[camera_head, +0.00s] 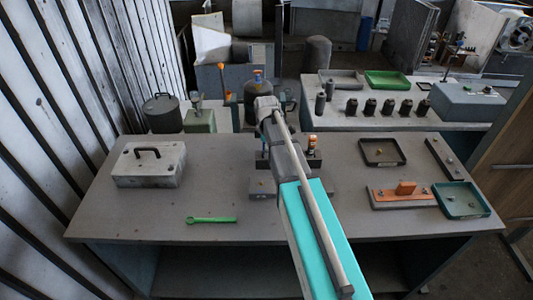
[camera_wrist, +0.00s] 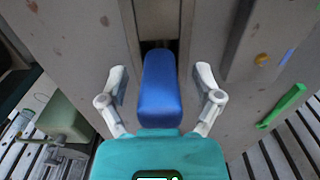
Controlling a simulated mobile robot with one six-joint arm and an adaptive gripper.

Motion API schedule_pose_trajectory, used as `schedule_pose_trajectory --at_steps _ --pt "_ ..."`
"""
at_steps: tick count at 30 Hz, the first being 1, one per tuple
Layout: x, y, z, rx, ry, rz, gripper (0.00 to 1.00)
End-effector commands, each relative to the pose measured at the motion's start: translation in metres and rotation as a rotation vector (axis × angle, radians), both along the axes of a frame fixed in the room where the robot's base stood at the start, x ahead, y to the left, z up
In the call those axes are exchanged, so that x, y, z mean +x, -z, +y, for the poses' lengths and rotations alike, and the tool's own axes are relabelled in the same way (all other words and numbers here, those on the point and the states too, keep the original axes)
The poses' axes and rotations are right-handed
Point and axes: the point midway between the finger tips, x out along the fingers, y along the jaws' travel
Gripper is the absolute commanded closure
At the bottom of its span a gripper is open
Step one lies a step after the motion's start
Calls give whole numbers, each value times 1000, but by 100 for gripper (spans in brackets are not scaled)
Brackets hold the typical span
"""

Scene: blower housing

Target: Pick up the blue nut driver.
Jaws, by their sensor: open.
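The blue nut driver's handle (camera_wrist: 161,90) shows large in the middle of the wrist view. Its far end meets a dark slot between grey blocks; its shaft is hidden. My gripper (camera_wrist: 161,74) is open, with one pale finger on each side of the handle and a visible gap on both sides. In the head view my turquoise arm reaches over the workbench (camera_head: 150,215) to a dark holder at its middle. The arm hides the nut driver and the gripper there.
A copper-topped piece (camera_head: 312,143) stands just right of my arm. A green wrench (camera_head: 212,220) lies on the bench to the left, beyond it a grey case (camera_head: 148,165). Trays, including a dark green one (camera_head: 462,200), sit at the right.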

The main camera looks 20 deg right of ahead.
Motion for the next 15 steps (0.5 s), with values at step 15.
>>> schedule_pose_trajectory --at_steps 15 --pt "0 8 0 0 0 0 17"
